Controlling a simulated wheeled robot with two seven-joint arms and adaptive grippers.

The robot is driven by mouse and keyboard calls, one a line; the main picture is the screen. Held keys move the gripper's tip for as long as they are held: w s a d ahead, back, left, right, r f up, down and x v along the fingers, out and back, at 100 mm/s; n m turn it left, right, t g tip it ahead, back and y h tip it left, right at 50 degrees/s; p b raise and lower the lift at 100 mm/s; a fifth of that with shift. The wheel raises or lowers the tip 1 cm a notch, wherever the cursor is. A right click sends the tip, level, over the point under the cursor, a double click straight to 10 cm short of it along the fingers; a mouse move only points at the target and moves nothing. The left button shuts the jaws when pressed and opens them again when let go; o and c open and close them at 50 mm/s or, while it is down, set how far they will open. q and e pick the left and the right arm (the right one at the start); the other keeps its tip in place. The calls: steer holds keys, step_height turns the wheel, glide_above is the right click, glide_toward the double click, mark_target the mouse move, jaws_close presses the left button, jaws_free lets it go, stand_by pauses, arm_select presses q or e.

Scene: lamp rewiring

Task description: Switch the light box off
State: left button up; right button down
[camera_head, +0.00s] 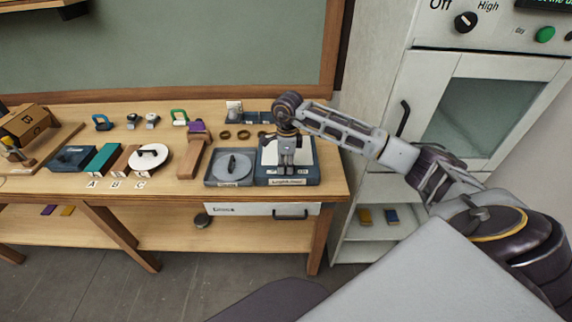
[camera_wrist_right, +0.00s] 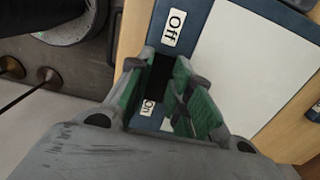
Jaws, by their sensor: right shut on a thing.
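The light box (camera_head: 313,177) is a flat blue box with a white panel (camera_head: 304,153), at the right end of the workbench. In the right wrist view its blue frame (camera_wrist_right: 205,22) carries an "Off" label (camera_wrist_right: 173,28) and an "On" label (camera_wrist_right: 147,107). My right gripper (camera_head: 286,172) points down over the box's front edge. In the wrist view the gripper's green-padded fingers (camera_wrist_right: 160,98) are either side of the dark switch (camera_wrist_right: 159,73) between the labels and shut on it. The fingers partly hide the switch, so its position is unclear. My left gripper is out of view.
A grey tray (camera_head: 231,181) with a round lid stands just left of the light box. Small rings (camera_head: 225,135) and a blue bin (camera_head: 258,118) lie behind. A drawer (camera_head: 255,209) is below. A white cabinet (camera_head: 480,105) stands to the right.

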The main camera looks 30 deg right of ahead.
steer(key=c, duration=1.6)
jaws_free()
steer(key=shift+o, duration=0.2)
step_height(320, 180, up, 12)
steer(key=shift+d, duration=0.15)
